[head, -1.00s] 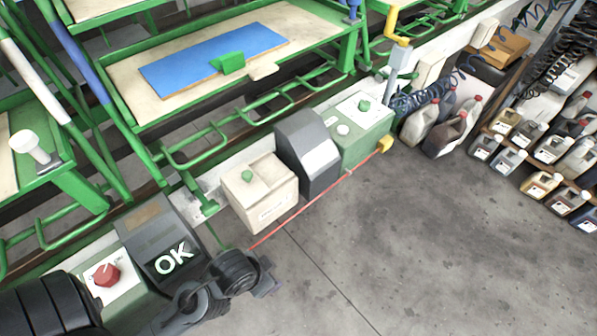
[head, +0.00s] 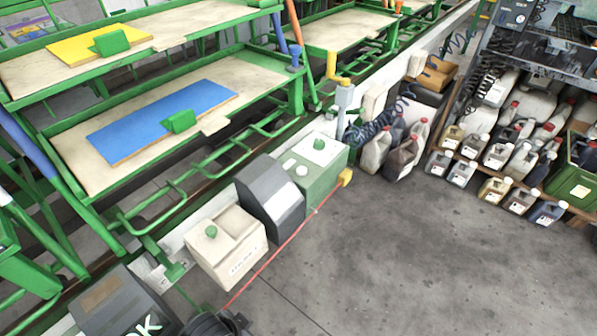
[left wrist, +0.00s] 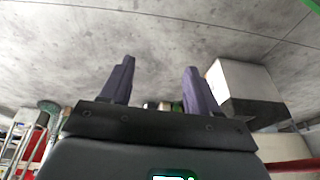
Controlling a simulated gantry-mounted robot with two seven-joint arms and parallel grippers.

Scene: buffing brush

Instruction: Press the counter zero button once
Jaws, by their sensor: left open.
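A cream box (head: 226,248) with a green button (head: 211,231) on top stands by the rail; the small label on its front is too small to read. Beside it are a grey sloped housing (head: 271,205) and a green box (head: 322,170) with a green button (head: 319,144) and white buttons (head: 301,170). I cannot tell which button is the counter zero. In the left wrist view my left gripper (left wrist: 159,88) is open and empty, its two dark fingers apart above the grey floor. My left arm's dark end shows at the head view's bottom edge. My right gripper is not in view.
A grey display (head: 115,310) is cut off at the lower left. A red cord (head: 270,262) runs before the boxes. A green-framed bench holds a blue board (head: 160,118). Several jugs (head: 405,155) stand at the right. The concrete floor is clear in front.

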